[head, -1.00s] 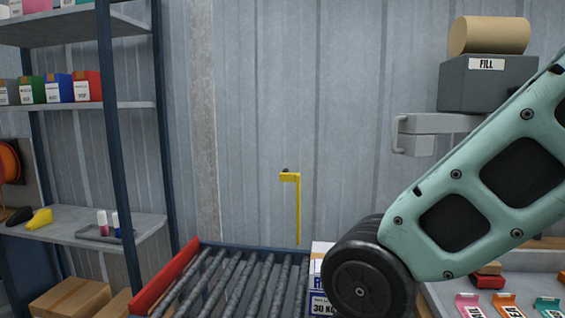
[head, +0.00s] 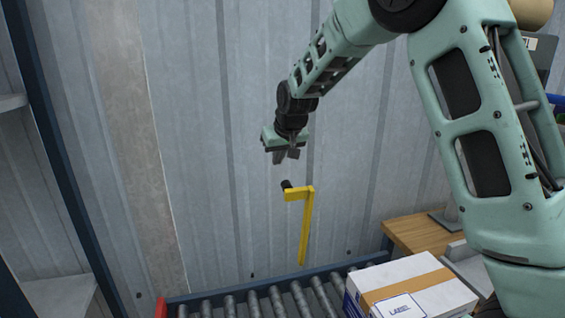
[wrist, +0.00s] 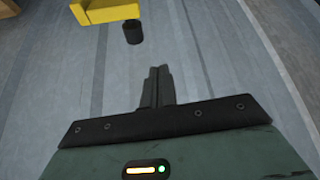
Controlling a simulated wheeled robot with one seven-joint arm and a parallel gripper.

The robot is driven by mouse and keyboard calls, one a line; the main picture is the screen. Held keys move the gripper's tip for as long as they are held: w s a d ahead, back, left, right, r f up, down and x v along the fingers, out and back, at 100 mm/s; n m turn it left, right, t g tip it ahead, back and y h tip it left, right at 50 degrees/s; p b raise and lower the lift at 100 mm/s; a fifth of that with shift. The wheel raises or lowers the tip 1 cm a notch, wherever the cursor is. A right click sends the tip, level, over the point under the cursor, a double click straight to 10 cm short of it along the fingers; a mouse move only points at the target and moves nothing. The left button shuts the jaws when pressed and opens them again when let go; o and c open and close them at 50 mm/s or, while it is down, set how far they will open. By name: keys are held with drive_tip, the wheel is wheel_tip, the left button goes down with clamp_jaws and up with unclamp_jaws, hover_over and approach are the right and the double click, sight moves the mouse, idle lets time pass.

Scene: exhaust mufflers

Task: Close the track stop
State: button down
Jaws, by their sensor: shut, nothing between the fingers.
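The track stop looks to be the yellow L-shaped lever (head: 307,224) in the head view. Its short arm runs level to a black knob or pivot (head: 287,185) at the left, and its long arm hangs down towards the roller track. In the wrist view the yellow piece (wrist: 105,11) and the black cylinder (wrist: 132,32) show at the top. My gripper (head: 286,157) is just above the black knob, apart from it, pointing down. Its fingers (wrist: 157,88) are together and empty in the wrist view.
The roller conveyor (head: 255,304) runs below the lever, with a red end piece (head: 161,308) at its left. A labelled white box (head: 415,285) sits on the rollers at the right. A corrugated wall (head: 230,120) stands close behind. A wooden bench (head: 415,232) is at the right.

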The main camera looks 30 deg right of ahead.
sight(283, 183)
drive_tip(key=w+d+f+p, duration=0.4)
drive_tip(key=w+f, duration=0.4)
drive_tip(key=shift+t+h, duration=0.3)
drive_tip(key=shift+s+a+f+p, duration=0.15)
drive_tip(key=shift+s+p, duration=0.35)
drive_tip(key=shift+s, duration=0.55)
drive_tip(key=shift+s+a+p, duration=0.2)
drive_tip(key=shift+s+p, duration=0.3)
drive_tip(key=shift+s, duration=0.55)
